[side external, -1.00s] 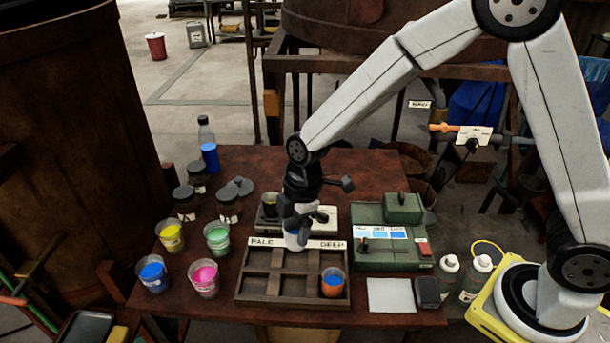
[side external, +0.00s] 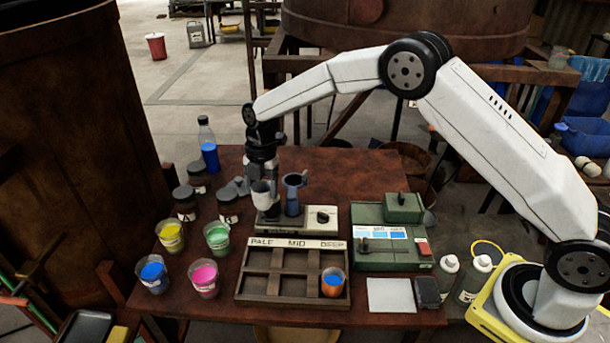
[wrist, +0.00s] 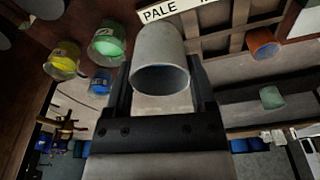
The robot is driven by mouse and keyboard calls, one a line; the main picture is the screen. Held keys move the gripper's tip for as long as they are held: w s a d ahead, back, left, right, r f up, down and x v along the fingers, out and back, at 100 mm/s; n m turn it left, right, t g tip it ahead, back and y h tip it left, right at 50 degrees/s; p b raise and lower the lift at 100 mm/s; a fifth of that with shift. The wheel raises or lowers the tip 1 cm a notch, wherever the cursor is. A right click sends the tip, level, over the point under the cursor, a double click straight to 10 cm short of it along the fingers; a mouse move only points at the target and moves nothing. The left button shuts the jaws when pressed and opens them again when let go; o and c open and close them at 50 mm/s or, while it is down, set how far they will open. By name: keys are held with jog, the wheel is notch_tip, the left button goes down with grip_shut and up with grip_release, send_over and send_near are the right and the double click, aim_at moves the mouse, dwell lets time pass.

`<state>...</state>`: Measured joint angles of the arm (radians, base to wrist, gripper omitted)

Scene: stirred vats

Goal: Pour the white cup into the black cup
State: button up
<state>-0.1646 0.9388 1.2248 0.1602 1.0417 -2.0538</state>
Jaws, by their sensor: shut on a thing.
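My gripper (side external: 262,178) is shut on the white cup (side external: 262,192), which it holds above the left end of a small stirrer unit (side external: 320,219). The wrist view shows the white cup (wrist: 160,62) between my fingers, its rim towards the camera and its inside grey and shaded. In the side view the cup looks close to upright. A dark blue-grey upright piece (side external: 293,196) with a flared top stands just right of it, apart from it. I cannot tell whether this is the black cup, or whether that cup is hidden behind the held one.
A wooden rack (side external: 255,287) marked PALE, MID, DEEP stands in front, with an orange cup (side external: 332,289) of blue liquid in its front right compartment. Several colour cups stand left, including yellow (side external: 171,243) and green (side external: 217,243). A green box (side external: 392,250) stands right.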

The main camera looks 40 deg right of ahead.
jog(key=w+d+f+n, duration=0.2)
jog(key=w+d+n, duration=0.4)
jog(key=n, duration=0.1)
jog(key=shift+w+g+h, duration=0.3)
jog(key=shift+w+h, duration=0.1)
jog(key=shift+t+h, duration=0.4)
jog(key=shift+t, duration=0.3)
jog(key=shift+s+t+h, duration=0.15)
jog(key=shift+t+h, duration=0.4)
jog(key=shift+t, duration=0.8)
jog(key=shift+s+t+h, duration=0.1)
jog(key=shift+t+h, duration=0.45)
jog(key=shift+t, duration=0.8)
jog(key=shift+s+f+t+h, duration=0.1)
jog(key=shift+f+t+h, duration=0.15)
jog(key=shift+t, duration=0.35)
jog(key=shift+s+a+f+t+h, duration=0.15)
jog(key=shift+s+f+t+h, duration=0.15)
jog(key=shift+t, duration=0.5)
jog(key=shift+s+a+f+t+h, duration=0.15)
jog(key=shift+t+h, duration=0.2)
jog(key=shift+t, duration=0.45)
